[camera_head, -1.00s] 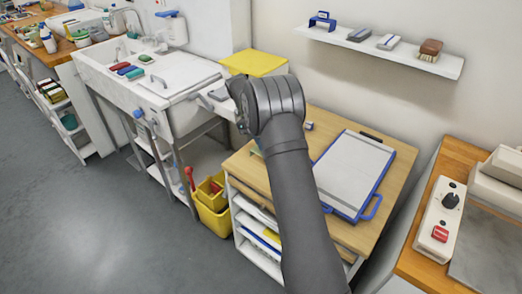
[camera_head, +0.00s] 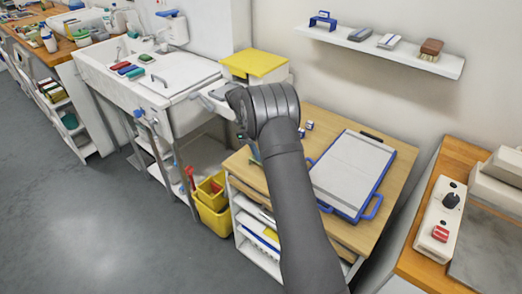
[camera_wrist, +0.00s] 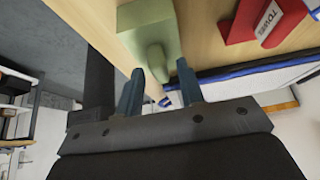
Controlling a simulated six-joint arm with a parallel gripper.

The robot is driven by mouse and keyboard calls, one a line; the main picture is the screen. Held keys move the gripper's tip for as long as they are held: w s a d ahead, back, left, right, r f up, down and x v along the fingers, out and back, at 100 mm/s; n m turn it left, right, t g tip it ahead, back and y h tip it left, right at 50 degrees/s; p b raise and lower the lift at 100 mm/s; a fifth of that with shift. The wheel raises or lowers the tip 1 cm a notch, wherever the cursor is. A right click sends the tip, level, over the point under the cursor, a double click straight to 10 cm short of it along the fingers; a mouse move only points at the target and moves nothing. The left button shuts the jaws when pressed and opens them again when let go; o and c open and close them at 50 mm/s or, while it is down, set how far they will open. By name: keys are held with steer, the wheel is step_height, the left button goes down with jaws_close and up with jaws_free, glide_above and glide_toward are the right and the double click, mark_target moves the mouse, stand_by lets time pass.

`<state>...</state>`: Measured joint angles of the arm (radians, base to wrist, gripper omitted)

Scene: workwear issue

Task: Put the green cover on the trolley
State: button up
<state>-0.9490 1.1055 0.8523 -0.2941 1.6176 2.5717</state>
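In the wrist view, a green cover (camera_wrist: 150,28) with a raised green grip lies on a pale wooden top. My gripper (camera_wrist: 160,76) is open, its two blue-grey fingers apart. The grip lies just ahead of and between the fingertips; I cannot tell whether they touch it. In the head view, only a small green edge (camera_head: 255,153) shows beside my arm, which hides the fingertips. The wooden-topped unit with open shelves (camera_head: 400,185) stands under my arm. I cannot tell for certain which piece is the trolley.
A red piece marked TOWEL (camera_wrist: 268,18) lies beside the green cover. A blue-edged white board (camera_head: 352,172) lies on the wooden top. A yellow-topped white box (camera_head: 255,63) stands behind, with a white sink (camera_head: 180,95) at left. A wall shelf (camera_head: 385,52) is above.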

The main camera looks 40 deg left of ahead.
steer(key=v, duration=1.2)
steer(key=shift+r, duration=0.15)
stand_by(0.4)
steer(key=x, duration=1.2)
steer(key=shift+r, duration=1)
